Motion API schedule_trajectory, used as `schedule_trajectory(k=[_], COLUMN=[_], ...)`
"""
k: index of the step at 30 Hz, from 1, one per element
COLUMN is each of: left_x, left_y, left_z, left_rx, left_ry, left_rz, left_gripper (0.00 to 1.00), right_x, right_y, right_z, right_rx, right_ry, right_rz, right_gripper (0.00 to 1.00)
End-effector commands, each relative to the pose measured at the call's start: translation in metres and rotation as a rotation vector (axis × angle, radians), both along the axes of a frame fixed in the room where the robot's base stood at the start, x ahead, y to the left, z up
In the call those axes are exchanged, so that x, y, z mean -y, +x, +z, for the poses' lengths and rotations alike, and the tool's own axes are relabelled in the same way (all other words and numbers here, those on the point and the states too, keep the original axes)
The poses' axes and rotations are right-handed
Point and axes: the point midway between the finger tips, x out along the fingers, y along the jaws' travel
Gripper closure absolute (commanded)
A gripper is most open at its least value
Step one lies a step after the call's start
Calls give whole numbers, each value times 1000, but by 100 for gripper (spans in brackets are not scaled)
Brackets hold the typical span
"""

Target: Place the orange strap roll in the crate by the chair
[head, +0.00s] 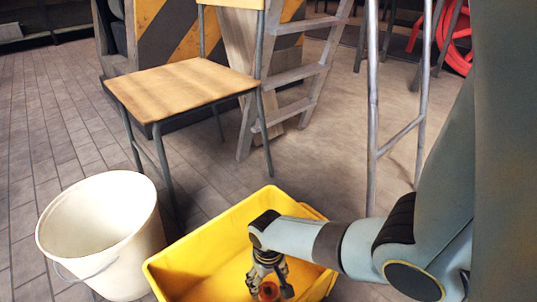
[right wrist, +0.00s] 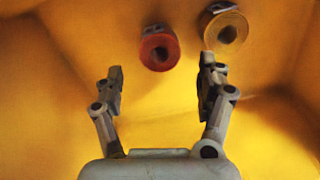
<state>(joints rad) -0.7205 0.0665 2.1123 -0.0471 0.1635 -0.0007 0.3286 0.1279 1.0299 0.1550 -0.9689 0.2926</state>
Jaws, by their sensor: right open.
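The yellow crate (head: 205,232) stands on the floor in front of the chair (head: 185,88). A red-orange roll (right wrist: 148,50), which looks like the orange strap roll, lies in the crate in the right wrist view. It also shows low in the head view (head: 263,292), partly hidden by the fingers. My right gripper (head: 269,284) reaches down into the crate. In the right wrist view its fingers (right wrist: 161,72) are spread and empty, with the roll beyond their tips and apart from them. My left gripper is not in view.
A tan-yellow roll (right wrist: 239,27) lies in the crate to the right of the red-orange one. A white bucket (head: 130,250) stands close to the crate's left side. A grey stepladder (head: 300,75) stands behind. Tiled floor is open at the left.

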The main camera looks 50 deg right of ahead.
Motion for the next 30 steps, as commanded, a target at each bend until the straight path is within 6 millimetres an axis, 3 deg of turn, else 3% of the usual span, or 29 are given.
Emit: schedule_trajectory(k=[1,8,21,26,30], left_x=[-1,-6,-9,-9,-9], left_y=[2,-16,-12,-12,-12], left_z=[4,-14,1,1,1], left_rx=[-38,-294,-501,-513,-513], left_ry=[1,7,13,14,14], left_rz=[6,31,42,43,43], left_gripper=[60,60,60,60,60], right_x=[0,0,0,-7,-23], right_y=[3,3,0,-23,-60], right_z=[11,35,58,66,106], right_rx=[6,6,4,76,238], right_ry=[0,0,-1,-10,-36], right_rz=[0,0,3,67,191], right_gripper=[26,26,26,26,26])
